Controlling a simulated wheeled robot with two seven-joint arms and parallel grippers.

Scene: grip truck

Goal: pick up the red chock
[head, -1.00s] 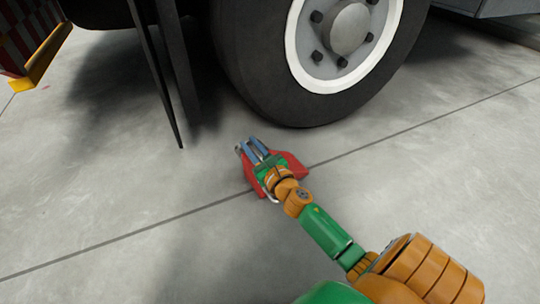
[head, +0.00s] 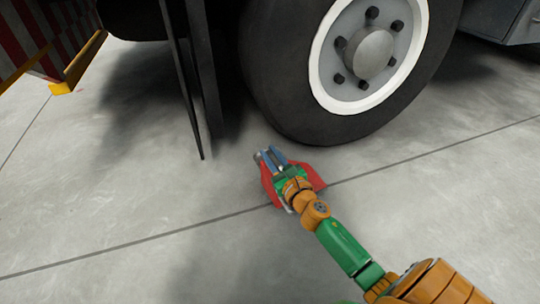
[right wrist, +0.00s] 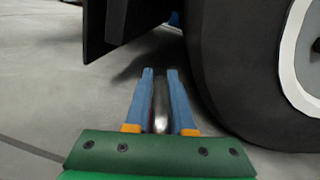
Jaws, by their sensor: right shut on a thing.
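The red chock (head: 315,178) is on or just above the floor in front of the big wheel, in the middle of the head view. My right gripper (head: 271,155) is over it and covers much of it. In the right wrist view, the two blue fingers of my right gripper (right wrist: 160,76) stand on either side of a shiny metal bar (right wrist: 160,108), which seems to be the chock's handle. The gripper is shut on it. The chock's red body does not show in the wrist view. I cannot tell whether it is clear of the floor. My left gripper is not in view.
The truck's black tyre (head: 278,112) with a white rim stands close behind the chock. Dark mud flaps (head: 196,105) hang to its left. A red and white striped panel (head: 42,60) is at the upper left. The concrete floor (head: 110,200) is clear to the left and in front.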

